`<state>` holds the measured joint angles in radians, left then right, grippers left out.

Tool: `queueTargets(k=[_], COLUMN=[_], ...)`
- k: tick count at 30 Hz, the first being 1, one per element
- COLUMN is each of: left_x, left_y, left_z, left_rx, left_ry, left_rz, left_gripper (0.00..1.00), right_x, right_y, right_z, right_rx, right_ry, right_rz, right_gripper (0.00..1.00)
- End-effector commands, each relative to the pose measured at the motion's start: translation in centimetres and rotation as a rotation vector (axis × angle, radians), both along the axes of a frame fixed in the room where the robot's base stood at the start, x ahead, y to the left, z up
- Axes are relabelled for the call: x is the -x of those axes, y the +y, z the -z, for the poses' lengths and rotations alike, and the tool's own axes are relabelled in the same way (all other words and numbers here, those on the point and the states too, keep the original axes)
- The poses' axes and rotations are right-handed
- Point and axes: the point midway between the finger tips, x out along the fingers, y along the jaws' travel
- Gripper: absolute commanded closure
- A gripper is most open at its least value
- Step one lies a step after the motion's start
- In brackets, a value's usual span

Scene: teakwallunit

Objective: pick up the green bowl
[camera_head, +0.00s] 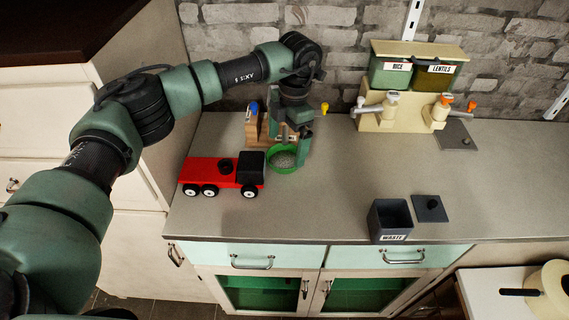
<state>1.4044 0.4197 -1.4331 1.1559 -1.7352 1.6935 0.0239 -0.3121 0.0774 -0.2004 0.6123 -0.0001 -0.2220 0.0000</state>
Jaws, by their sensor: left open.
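The green bowl (283,168) stands on the grey countertop, just right of the red toy truck's black cab. Its inside looks greyish and speckled. My left arm reaches in from the left and bends down over the back of the counter. My left gripper (284,138) points down at the bowl's back rim and is open. The arm's end hides part of the bowl's far side, and I cannot tell whether the fingers touch the rim. My right gripper is not in view.
A red toy truck (213,171) stands left of the bowl. A wooden block holder (252,128) is behind. A dispenser labelled rice and lentils (381,118) stands at the back right. A dark waste box (389,217) and its lid (430,208) sit front right. The middle counter is clear.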

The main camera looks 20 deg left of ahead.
Motion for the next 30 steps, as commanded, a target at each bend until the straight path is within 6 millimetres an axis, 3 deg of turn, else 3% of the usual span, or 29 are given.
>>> queueTargets(k=[5, 9, 17, 21, 24, 30], left_x=[0.3, 0.4, 0.5, 0.5, 0.4, 0.4], left_y=[0.2, 0.4, 0.4, 0.4, 0.4, 0.3], left_z=[2.6, 4.5, 4.7, 4.7, 4.6, 4.6], left_rx=[-0.001, -0.001, 0.001, 0.001, 0.001, 0.001], left_ry=[0.002, 0.001, -0.001, -0.001, -0.001, -0.002], left_rz=[0.0, 0.0, 0.0, 0.0, 0.0, 0.0], left_gripper=[0.0, 0.0, 0.0, 0.39, 0.62, 0.62], right_x=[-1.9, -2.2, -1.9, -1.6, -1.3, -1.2], right_y=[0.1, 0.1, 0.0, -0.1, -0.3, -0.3], right_z=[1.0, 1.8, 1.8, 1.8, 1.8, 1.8], right_rx=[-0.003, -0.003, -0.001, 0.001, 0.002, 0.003], right_ry=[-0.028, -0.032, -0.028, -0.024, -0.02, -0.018], right_rz=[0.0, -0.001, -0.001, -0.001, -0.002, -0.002], right_gripper=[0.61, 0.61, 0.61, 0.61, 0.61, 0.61])
